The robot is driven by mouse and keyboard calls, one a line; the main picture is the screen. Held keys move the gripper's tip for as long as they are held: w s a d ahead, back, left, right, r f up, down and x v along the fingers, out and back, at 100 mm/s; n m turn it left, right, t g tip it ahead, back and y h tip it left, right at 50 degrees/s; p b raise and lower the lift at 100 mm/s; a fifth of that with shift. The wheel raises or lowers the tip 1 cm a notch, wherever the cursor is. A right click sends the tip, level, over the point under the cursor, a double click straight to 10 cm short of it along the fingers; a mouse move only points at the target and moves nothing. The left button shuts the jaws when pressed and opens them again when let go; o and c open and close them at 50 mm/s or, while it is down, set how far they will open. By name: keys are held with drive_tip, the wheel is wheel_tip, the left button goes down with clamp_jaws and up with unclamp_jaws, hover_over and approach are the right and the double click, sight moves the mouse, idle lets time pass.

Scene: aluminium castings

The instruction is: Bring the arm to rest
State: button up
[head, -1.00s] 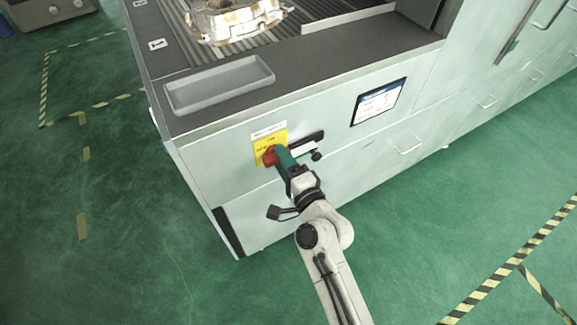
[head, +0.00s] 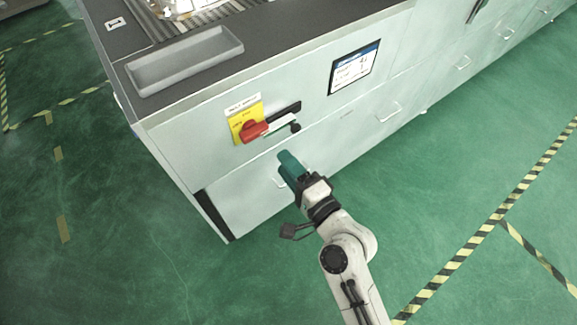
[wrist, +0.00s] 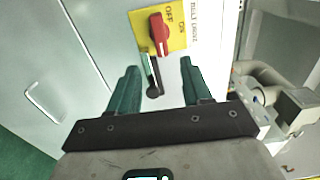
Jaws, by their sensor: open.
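My gripper (head: 288,160) is open and empty, in front of the cabinet's light front panel, below and to the right of the red switch knob (head: 253,131). In the wrist view the two teal fingers of my gripper (wrist: 159,70) stand apart with nothing between them. The red knob also shows there (wrist: 159,34), beyond the fingertips and clear of them. It sits on a yellow plate (head: 238,117) marked OFF and ON. My arm reaches up from the bottom of the head view.
A black bar with a knob-ended lever (head: 293,125) is beside the switch. A small screen (head: 354,67) is further right. A grey tray (head: 185,62) lies on the cabinet top. Drawer handles (head: 389,113) jut from the front. Green floor is clear at right.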

idle(0.3)
drive_tip(key=s+d+f+n+g+h, duration=0.5)
drive_tip(key=s+d+f+n+g, duration=0.4)
drive_tip(key=s+d, duration=0.4)
drive_tip(key=s+d+n+g+h, duration=0.2)
drive_tip(key=s+d+g+h, duration=0.3)
drive_tip(key=s+d, duration=0.8)
drive_tip(key=shift+d+f, duration=0.15)
drive_tip(key=shift+f, duration=0.3)
